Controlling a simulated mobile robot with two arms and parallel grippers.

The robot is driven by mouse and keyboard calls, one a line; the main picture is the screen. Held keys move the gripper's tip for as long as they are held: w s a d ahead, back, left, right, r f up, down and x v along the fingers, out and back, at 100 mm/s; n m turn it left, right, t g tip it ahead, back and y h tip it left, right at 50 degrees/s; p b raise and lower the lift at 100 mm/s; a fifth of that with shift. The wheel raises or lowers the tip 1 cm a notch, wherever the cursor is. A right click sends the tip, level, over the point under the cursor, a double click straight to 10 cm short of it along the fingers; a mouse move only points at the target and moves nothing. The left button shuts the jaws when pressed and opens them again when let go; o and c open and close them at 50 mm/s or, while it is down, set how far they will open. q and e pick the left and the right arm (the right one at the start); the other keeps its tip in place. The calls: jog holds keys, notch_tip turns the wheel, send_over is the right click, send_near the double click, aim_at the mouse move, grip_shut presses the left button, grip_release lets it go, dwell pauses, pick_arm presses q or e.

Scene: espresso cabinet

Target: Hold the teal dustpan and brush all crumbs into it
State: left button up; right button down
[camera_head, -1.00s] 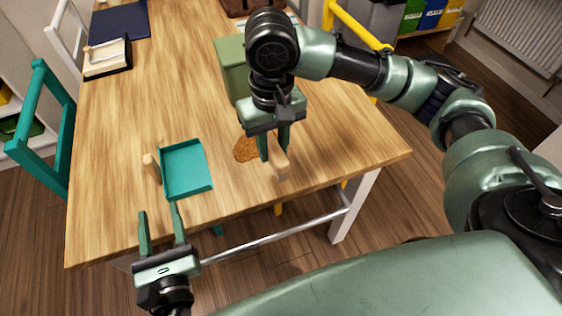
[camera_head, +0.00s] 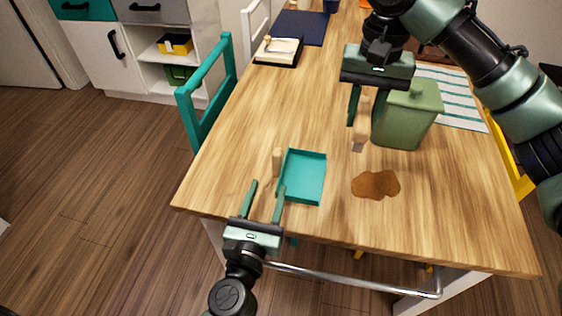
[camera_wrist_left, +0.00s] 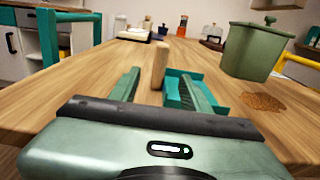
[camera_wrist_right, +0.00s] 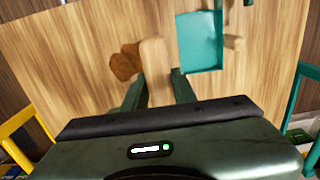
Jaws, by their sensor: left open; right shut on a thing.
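The teal dustpan (camera_head: 305,176) lies on the wooden table near its front edge, with its upright wooden handle (camera_head: 277,161) on its left side. My left gripper (camera_head: 267,187) is open and empty, low at the table's front edge beside the handle. In the left wrist view the handle (camera_wrist_left: 160,66) stands between and beyond the fingers. A brown patch of crumbs (camera_head: 376,185) lies right of the dustpan, apart from it. My right gripper (camera_head: 365,108) is shut on the wooden brush (camera_head: 359,134), held beyond the crumbs. Its handle also shows in the right wrist view (camera_wrist_right: 155,58).
A green lidded canister (camera_head: 408,118) stands just right of the brush. A striped cloth (camera_head: 455,98) lies behind it. A teal chair (camera_head: 205,95) is at the left edge and a yellow chair (camera_head: 510,160) at the right.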

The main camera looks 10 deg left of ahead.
aim_at(276, 165)
pick_arm(q)
jog(key=w, duration=0.8)
jog(key=shift+w+d, duration=0.2)
jog(key=shift+d, duration=0.2)
grip_shut()
